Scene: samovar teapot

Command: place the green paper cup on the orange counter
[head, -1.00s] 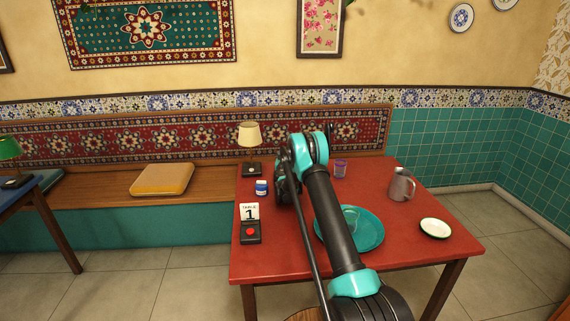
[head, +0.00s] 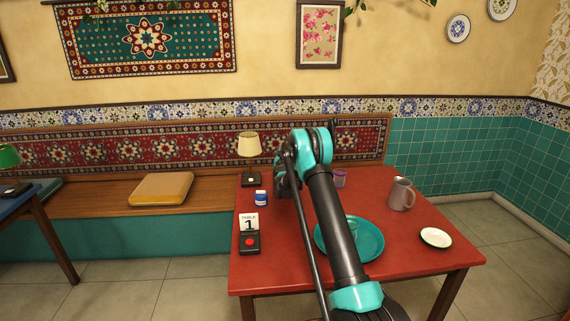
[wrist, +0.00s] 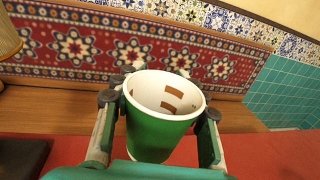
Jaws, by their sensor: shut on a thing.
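The green paper cup (wrist: 160,130) is in the wrist view, upright, with a white rim and white inside. My gripper (wrist: 160,112) is shut around it, one finger on each side. Behind the cup are the wooden bench and its patterned red backrest; the red table top shows at the sides. In the head view my arm hides the gripper and the cup. No orange counter shows in either view.
The red table (head: 410,262) bears a lamp (head: 249,150), a blue-labelled jar (head: 261,197), a table-number sign (head: 249,222), a purple glass (head: 340,178), a teal plate (head: 369,238), a grey pitcher (head: 401,193) and a small white dish (head: 436,237). An orange cushion (head: 161,188) lies on the bench.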

